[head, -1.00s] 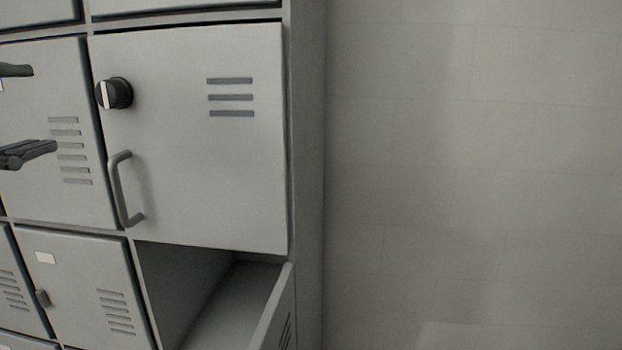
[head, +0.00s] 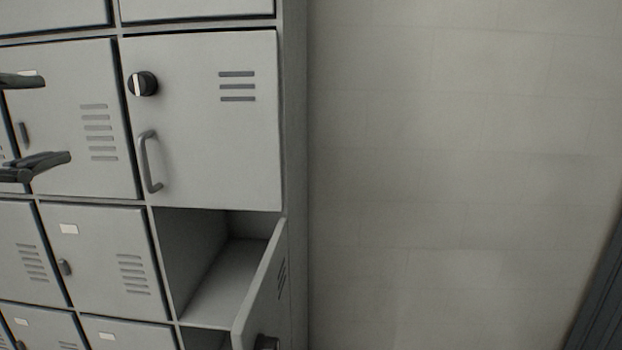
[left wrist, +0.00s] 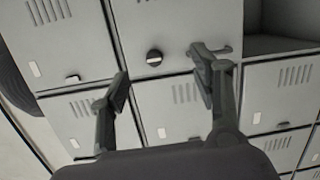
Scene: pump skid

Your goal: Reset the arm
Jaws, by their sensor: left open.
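My left gripper (head: 52,125) comes in at the left edge of the head view, its two dark fingers apart with nothing between them. It hangs in front of the locker doors at the left. The left wrist view also shows the gripper (left wrist: 160,80) open and empty, facing the lockers. A grey locker door (head: 205,130) with a round black knob (head: 143,84) and a bar handle (head: 150,162) is closed. The knob also shows in the left wrist view (left wrist: 154,57), between the fingers in the picture. My right gripper is not in view.
Below the knobbed door, a locker compartment (head: 225,285) is open and looks empty. Its door (head: 262,285) stands out from the front. A bare pale wall (head: 450,150) fills the right, with a dark edge (head: 600,300) at the lower right.

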